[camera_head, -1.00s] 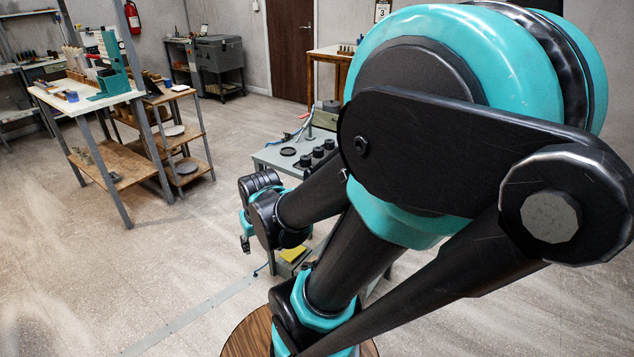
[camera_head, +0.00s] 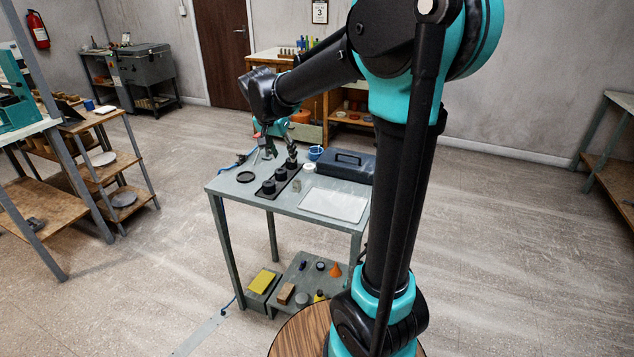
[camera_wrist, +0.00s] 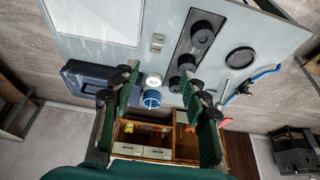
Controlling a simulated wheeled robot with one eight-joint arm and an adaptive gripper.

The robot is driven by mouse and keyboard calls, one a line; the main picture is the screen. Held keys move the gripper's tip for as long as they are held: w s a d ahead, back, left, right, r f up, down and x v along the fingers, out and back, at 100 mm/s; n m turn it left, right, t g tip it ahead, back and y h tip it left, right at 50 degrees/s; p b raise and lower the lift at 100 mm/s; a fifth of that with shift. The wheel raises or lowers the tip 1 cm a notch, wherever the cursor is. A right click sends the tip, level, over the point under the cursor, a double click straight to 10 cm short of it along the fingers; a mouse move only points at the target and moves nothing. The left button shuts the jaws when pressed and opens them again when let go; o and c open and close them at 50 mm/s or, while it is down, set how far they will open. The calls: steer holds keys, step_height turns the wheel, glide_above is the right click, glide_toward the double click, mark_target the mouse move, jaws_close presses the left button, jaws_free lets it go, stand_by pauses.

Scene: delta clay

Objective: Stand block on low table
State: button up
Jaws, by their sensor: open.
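A small grey-tan block (camera_head: 296,186) sits on the grey table (camera_head: 325,228), between the black tray of round pieces and the pale flat panel. The block also shows near the top middle of the wrist view (camera_wrist: 157,43). My gripper (camera_head: 268,135) is over the far left part of the table in the head view, partly hidden by my arm. In the wrist view my gripper (camera_wrist: 160,84) has its green fingers apart with nothing held between them. The block lies beyond the fingertips, clear of them.
A black tray (camera_head: 278,184) of round pieces, a dark toolbox (camera_head: 346,166) and a blue-white cup (camera_head: 315,152) stand on the table. A lower shelf (camera_head: 283,290) holds a brown block (camera_head: 286,293) and an orange cone (camera_head: 336,270). Open floor lies left of the table.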

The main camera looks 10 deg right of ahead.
glide_toward(296, 181)
steer(key=x, duration=0.5)
steer(key=shift+s+a+f, duration=0.15)
steer(key=shift+a+f, duration=0.05)
steer(key=shift+a, duration=0.1)
steer(key=shift+d+x, duration=0.2)
steer(key=shift+x, duration=1.15)
steer(key=shift+d+x, duration=0.15)
steer(key=shift+x, duration=1.15)
steer(key=shift+r, duration=0.1)
jaws_close()
